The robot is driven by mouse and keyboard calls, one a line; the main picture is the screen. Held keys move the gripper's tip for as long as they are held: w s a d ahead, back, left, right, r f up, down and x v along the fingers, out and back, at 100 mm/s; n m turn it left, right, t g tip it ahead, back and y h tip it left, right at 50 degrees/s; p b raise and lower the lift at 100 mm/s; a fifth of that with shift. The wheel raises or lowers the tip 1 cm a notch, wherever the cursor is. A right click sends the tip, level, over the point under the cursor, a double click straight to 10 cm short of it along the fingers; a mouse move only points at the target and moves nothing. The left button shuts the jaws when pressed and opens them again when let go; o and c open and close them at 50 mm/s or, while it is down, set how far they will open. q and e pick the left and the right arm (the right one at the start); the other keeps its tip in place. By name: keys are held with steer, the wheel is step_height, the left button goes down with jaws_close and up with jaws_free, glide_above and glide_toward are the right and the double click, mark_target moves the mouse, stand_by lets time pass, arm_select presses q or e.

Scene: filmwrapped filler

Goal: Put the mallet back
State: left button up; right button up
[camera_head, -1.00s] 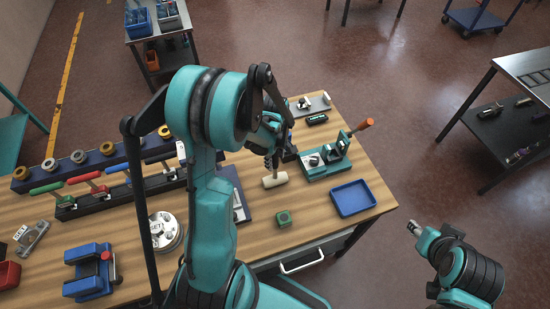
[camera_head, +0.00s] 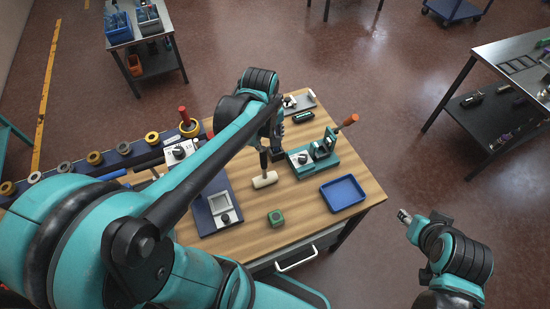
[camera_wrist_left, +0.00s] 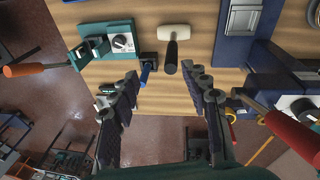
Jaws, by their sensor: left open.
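The mallet (camera_head: 265,180) has a cream head and a dark handle. It is on the wooden table, left of the teal fixture; the wrist view shows its head (camera_wrist_left: 174,33) with the handle pointing towards my gripper. My left gripper (camera_wrist_left: 163,74) is open, its fingers spread on either side of the handle's end, with nothing seen between them touching the handle. In the head view my left gripper (camera_head: 272,148) is just behind the mallet and partly hidden by my arm. My right gripper (camera_head: 405,217) is off the table at the right; its jaws are too small to read.
A dark blue board (camera_head: 207,220) lies to the left. A rack with rings (camera_head: 95,158) is largely hidden by my left arm.

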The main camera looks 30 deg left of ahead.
arm_select(q)
steer(key=s+d+r+m+t, duration=0.3)
steer(key=s+d+m+t, duration=0.2)
steer(key=m, duration=0.6)
steer(key=s+d, duration=0.2)
steer(key=s, duration=0.1)
steer(key=shift+s+m, duration=0.2)
steer(key=shift+m, duration=0.1)
step_height(320, 180, down, 23)
steer(key=b, duration=2.3)
